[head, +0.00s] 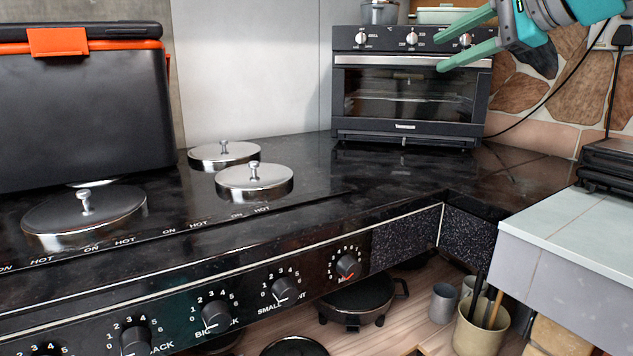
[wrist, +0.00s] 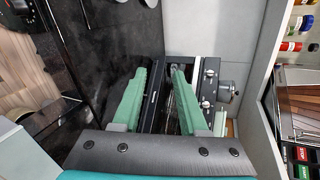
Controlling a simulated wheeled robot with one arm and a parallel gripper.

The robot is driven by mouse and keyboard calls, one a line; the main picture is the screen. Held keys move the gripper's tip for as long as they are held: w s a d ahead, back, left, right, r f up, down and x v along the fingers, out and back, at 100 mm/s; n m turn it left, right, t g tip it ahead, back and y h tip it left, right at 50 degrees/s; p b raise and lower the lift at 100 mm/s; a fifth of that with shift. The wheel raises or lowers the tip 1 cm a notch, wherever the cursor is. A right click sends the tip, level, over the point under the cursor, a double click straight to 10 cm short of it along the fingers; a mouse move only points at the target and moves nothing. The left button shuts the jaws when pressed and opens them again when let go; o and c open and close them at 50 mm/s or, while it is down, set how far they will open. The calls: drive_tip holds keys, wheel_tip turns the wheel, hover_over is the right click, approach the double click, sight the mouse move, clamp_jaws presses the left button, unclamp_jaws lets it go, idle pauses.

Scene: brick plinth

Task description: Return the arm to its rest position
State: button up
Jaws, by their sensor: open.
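My gripper (head: 458,42) is at the upper right of the head view, with two green fingers spread apart and nothing between them. It appears in front of the black toaster oven (head: 410,88), whose door is closed. In the wrist view my gripper (wrist: 152,85) shows both green fingers apart, with the toaster oven (wrist: 208,85) beyond them. I cannot tell whether the fingers touch the oven; they look clear of it.
A black stovetop (head: 330,180) with several lidded burners fills the left and middle. A black box with an orange latch (head: 80,105) stands on it at left. A pale counter (head: 570,240) is at right. A shelf below holds a pan (head: 358,300) and pots.

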drive_tip(key=s+a+f+n+g+h, duration=0.1)
drive_tip(key=s+a+f+n+g, duration=0.15)
drive_tip(key=f, duration=0.65)
drive_tip(key=s+a+f+n+g+h, duration=0.1)
drive_tip(key=s+a+f+n+g, duration=0.2)
drive_tip(key=f, duration=0.7)
drive_tip(key=s+a+f+n+g+h, duration=0.1)
drive_tip(key=s+a+f+n+g, duration=0.15)
drive_tip(key=a+f, duration=0.45)
drive_tip(key=s+d+f+n+g+h, duration=0.2)
drive_tip(key=s+d+f, duration=0.1)
drive_tip(key=s+f, duration=0.9)
drive_tip(key=s+d+f+n+g+h, duration=0.2)
drive_tip(key=s+d+f+n+g, duration=0.1)
drive_tip(key=s+f, duration=0.9)
wheel_tip(320, 180, down, 3)
drive_tip(key=shift+s+d+r+n, duration=0.15)
drive_tip(key=shift+d+n, duration=0.15)
drive_tip(key=shift+d, duration=0.5)
drive_tip(key=shift+o, duration=0.2)
